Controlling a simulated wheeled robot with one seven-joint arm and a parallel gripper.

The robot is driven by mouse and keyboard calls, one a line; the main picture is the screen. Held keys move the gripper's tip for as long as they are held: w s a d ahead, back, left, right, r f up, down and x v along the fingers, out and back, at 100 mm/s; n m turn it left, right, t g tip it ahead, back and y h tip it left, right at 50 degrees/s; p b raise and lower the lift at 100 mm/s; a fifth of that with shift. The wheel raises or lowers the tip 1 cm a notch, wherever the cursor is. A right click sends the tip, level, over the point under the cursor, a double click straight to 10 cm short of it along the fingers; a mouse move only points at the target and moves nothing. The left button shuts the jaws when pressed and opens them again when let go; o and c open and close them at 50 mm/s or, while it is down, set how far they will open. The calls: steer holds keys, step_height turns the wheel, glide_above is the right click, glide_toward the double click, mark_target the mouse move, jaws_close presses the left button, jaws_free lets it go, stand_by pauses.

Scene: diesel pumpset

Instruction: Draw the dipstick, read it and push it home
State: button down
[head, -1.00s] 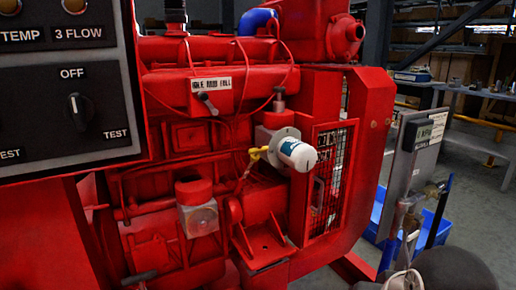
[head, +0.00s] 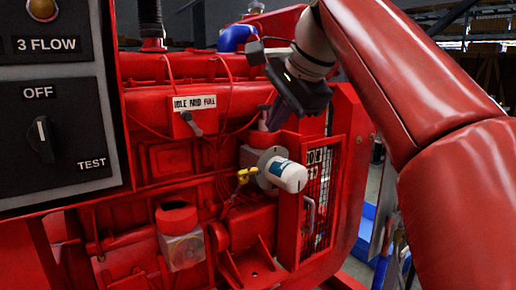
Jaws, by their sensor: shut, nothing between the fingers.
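The dipstick shows as a small yellow handle (head: 246,175) on the side of the red engine (head: 190,150), just left of the white filter canister (head: 289,175). Its rod is not visible, so I cannot tell how far in it sits. My gripper (head: 273,118) comes in from the upper right on my red arm, above the white canister and up and right of the yellow handle.
A black control panel (head: 55,100) with a knob stands close at left. A lever with an "IDLE AND FULL" plate (head: 194,103) is left of my gripper. A mesh guard (head: 318,200) is right of the canister. A blue bin (head: 365,230) lies beyond.

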mark_target(247, 171)
steer(key=b+x, duration=0.3)
steer(key=x, duration=1)
steer(key=shift+f, duration=0.25)
steer(key=shift+w, duration=0.1)
steer(key=b+x, duration=0.1)
steer(key=x, duration=1)
steer(key=shift+f, duration=0.35)
